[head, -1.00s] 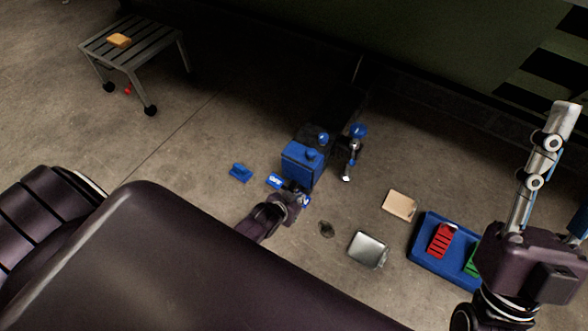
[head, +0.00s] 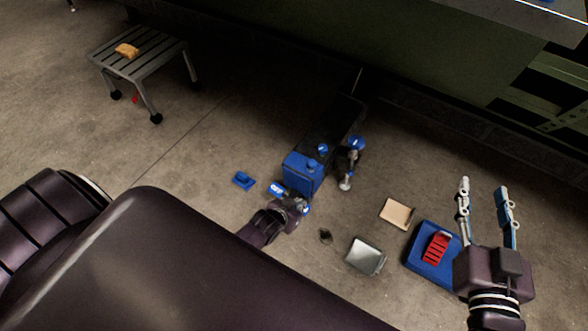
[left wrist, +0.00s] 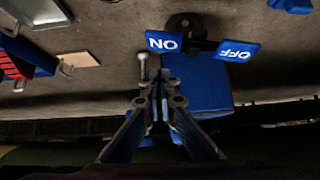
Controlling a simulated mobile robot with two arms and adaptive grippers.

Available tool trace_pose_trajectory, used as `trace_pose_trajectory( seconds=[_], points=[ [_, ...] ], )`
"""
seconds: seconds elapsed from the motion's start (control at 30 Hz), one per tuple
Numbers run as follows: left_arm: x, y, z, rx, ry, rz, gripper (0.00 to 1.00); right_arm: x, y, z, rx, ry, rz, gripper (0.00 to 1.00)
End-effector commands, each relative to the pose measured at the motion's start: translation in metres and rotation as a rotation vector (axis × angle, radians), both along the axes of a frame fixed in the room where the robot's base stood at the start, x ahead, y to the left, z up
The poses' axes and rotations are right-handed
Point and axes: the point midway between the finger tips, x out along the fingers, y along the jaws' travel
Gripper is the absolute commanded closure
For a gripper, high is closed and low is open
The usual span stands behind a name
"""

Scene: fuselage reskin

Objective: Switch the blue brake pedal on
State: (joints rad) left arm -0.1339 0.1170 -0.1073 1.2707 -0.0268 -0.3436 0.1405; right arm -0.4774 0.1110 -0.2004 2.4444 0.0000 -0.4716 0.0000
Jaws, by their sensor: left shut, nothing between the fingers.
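The blue brake pedal (head: 277,188) is on the near side of a blue cart (head: 303,172), partly covered by my left gripper in the head view. In the left wrist view its ON plate (left wrist: 163,41) and OFF plate (left wrist: 237,51) stand out from a dark pivot. I cannot tell which plate is down. My left gripper (head: 291,204) is at the pedal in the head view. In the left wrist view its fingers (left wrist: 158,84) are shut and empty, below the ON plate; contact is unclear. My right gripper (head: 484,187) is open and empty at the right.
A blue tray (head: 418,262) with a red piece lies left of my right gripper. A tan board (head: 397,212), a metal tin (head: 366,256) and a small blue block (head: 243,180) lie on the floor. A slatted stool (head: 138,55) stands at upper left.

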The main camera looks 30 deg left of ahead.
Motion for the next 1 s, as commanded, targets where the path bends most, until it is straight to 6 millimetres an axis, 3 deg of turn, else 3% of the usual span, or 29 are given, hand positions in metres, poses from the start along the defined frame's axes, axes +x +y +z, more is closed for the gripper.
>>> trace_pose_trajectory(
  seconds=[0.27, 0.6, 0.8, 1.0],
  points=[
    [-0.017, -0.003, 0.018, -0.001, 0.001, 0.001, 1.0, -0.02, -0.013, -0.058, -0.068, 0.278, -0.018, 0.6],
    [-0.037, -0.007, 0.038, 0.0, 0.0, 0.0, 1.0, -0.071, -0.035, -0.121, -0.147, 0.618, -0.042, 0.6],
    [-0.049, -0.009, 0.049, 0.0, 0.0, 0.0, 1.0, -0.109, -0.048, -0.147, -0.186, 0.804, -0.054, 0.6],
    [-0.057, -0.011, 0.056, -0.001, 0.0, 0.001, 1.0, -0.138, -0.057, -0.162, -0.213, 0.932, -0.063, 0.6]
  ],
)
